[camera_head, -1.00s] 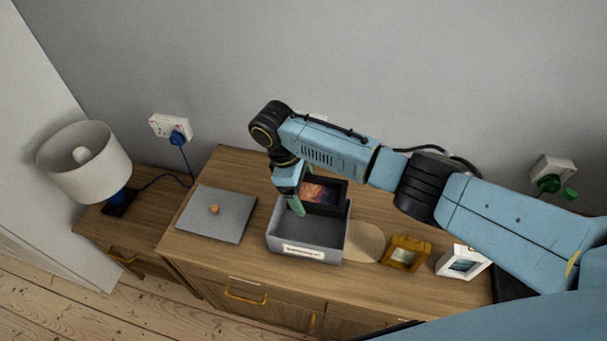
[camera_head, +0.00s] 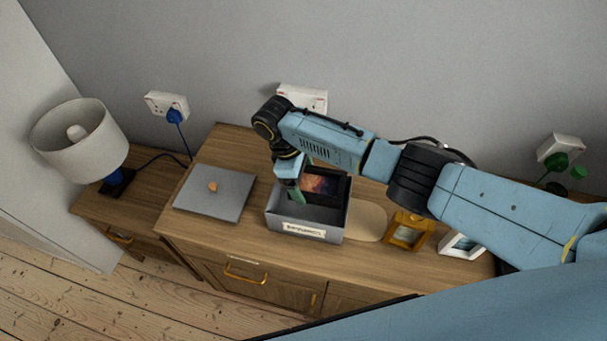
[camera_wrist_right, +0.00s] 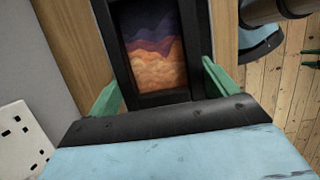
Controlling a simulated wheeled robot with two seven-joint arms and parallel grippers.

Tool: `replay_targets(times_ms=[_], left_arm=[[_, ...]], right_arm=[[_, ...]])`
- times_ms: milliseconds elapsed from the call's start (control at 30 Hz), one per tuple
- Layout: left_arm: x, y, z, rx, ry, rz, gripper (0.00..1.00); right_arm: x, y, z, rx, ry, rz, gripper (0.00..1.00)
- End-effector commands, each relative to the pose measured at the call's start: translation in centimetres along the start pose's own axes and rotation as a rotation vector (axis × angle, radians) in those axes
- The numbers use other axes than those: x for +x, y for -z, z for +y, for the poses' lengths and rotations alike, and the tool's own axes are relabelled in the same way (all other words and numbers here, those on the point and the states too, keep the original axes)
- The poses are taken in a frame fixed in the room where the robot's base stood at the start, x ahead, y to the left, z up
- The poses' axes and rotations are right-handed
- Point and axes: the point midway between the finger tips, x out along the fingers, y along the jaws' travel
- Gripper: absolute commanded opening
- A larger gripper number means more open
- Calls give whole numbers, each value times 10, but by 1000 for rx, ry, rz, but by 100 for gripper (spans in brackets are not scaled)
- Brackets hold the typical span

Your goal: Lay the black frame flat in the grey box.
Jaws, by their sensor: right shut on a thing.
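The black frame (camera_head: 338,190) holds a picture in orange and dark purple. It stands steeply tilted at the back of the open grey box (camera_head: 333,225), its lower edge partly hidden by the box and gripper. My right gripper (camera_head: 298,190) is shut on the frame from above, at its left side in the head view. In the right wrist view the frame (camera_wrist_right: 122,65) lies between the two green fingers of the gripper (camera_wrist_right: 160,90). The grey box has a white label on its front wall. My left gripper is not in view.
A grey lid (camera_head: 228,197) with an orange knob lies left of the box. A tan round mat (camera_head: 367,222), a golden frame (camera_head: 407,232) and a white frame (camera_head: 450,242) are to the right. A lamp (camera_head: 75,135) stands far left. Wall sockets (camera_head: 303,98) are behind.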

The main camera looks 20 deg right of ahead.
Motion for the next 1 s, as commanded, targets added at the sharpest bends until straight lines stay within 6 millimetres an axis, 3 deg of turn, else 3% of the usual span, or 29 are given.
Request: replay_targets(times_ms=[1000], left_arm=[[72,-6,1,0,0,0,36]], right_arm=[[98,31,0,1,0,-1,57]])
